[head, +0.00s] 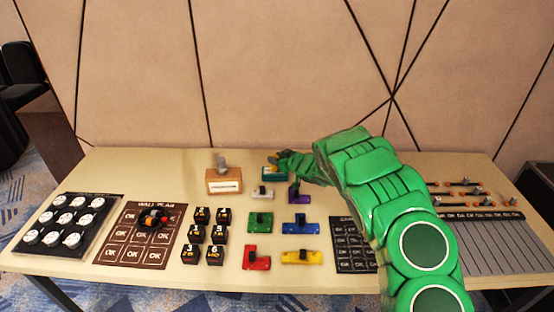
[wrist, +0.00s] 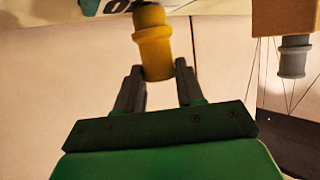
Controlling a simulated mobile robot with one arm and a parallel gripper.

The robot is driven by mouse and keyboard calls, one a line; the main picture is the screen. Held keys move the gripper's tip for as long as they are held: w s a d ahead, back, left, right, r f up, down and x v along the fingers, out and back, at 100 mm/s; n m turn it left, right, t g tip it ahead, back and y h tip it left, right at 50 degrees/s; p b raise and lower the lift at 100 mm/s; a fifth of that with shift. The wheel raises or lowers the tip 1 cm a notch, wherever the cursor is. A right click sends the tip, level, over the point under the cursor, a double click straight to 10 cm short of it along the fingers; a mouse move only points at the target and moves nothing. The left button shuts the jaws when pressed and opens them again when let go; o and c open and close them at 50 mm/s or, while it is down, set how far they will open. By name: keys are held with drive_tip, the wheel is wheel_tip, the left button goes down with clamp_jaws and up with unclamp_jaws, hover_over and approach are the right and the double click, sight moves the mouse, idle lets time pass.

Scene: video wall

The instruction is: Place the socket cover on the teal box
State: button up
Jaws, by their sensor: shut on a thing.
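The teal box (head: 270,173) stands at the back middle of the table in the head view. My gripper (head: 281,158) is right above it, reaching in from the right. In the wrist view, which looks upside down, my gripper (wrist: 158,80) is shut on a yellow ribbed cylinder, seemingly the socket cover (wrist: 153,45). The cover's far end meets or overlaps the edge of a labelled box (wrist: 92,7), apparently the teal box. I cannot tell whether it rests on it. In the head view the cover is mostly hidden by my gripper.
A brown box (head: 224,186) with a grey fitting on top stands just left of the teal box; it also shows in the wrist view (wrist: 280,18). Small coloured blocks, including a purple one (head: 300,195) and a white one (head: 263,193), stand close in front. The wall is behind.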

drive_tip(key=shift+f, duration=0.15)
drive_tip(key=o, duration=1)
drive_tip(key=shift+v, duration=6.05)
